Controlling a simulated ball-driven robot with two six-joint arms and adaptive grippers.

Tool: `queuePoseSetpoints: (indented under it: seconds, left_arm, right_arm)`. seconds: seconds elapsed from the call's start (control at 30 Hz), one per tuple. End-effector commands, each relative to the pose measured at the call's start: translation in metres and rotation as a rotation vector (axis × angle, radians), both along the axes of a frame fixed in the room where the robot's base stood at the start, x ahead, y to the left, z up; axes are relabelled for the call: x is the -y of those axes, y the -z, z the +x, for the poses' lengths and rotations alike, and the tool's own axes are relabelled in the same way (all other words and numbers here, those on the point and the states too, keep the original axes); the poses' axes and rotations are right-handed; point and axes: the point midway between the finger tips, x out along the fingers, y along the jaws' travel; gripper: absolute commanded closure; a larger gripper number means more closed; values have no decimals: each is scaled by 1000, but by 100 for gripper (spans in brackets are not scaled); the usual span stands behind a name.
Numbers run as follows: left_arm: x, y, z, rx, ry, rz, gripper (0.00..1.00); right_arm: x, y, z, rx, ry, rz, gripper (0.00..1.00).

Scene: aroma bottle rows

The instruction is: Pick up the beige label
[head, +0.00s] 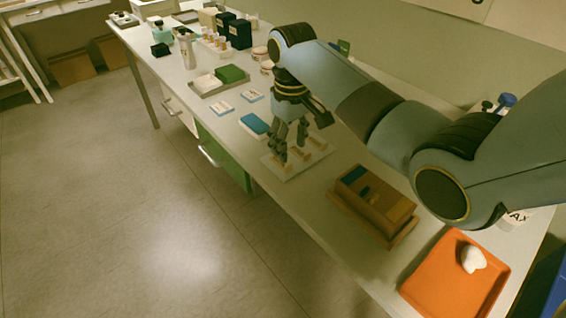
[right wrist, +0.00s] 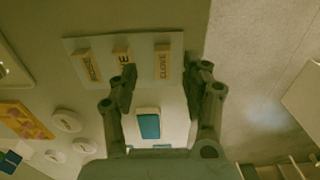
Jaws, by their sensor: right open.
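A white board (head: 288,174) lies on the bench with three beige labels on it, and it also shows in the right wrist view (right wrist: 146,52). In that view the label at the right reads CLOVE (right wrist: 162,62). The left label (right wrist: 87,65) seems to read ROSE, and the middle label (right wrist: 121,57) is partly hidden by a finger. My right gripper (head: 291,148) is over the board, fingers pointing down. In the right wrist view its open fingers (right wrist: 167,75) are on either side of the CLOVE label's lower end, with nothing held. Contact cannot be told. My left gripper is not in view.
A blue-topped white block (head: 254,124) lies beside the board. A brown wooden box (head: 372,203) stands nearer me, then an orange tray (head: 440,285) with a white lump (head: 473,259). Bottles, dark boxes and a grey tray (head: 218,87) stand farther back. My right arm crosses over the bench.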

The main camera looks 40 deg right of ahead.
Motion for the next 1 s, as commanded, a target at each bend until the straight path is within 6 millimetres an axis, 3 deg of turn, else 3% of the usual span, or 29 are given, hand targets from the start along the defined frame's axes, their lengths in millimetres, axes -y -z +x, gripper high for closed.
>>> queuePoseSetpoints:
  seconds: [0.13, 0.4, 0.7, 1.0]
  left_arm:
    - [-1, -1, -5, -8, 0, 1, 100]
    - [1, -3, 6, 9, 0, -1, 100]
    - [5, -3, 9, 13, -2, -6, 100]
    - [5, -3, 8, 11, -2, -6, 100]
  right_arm:
    - [-1, 11, -1, -1, 0, 1, 52]
    - [-4, 51, 0, 1, -1, -1, 52]
    - [-4, 57, 0, 3, -1, -1, 52]
    - [-4, 57, 0, 2, -1, -1, 90]
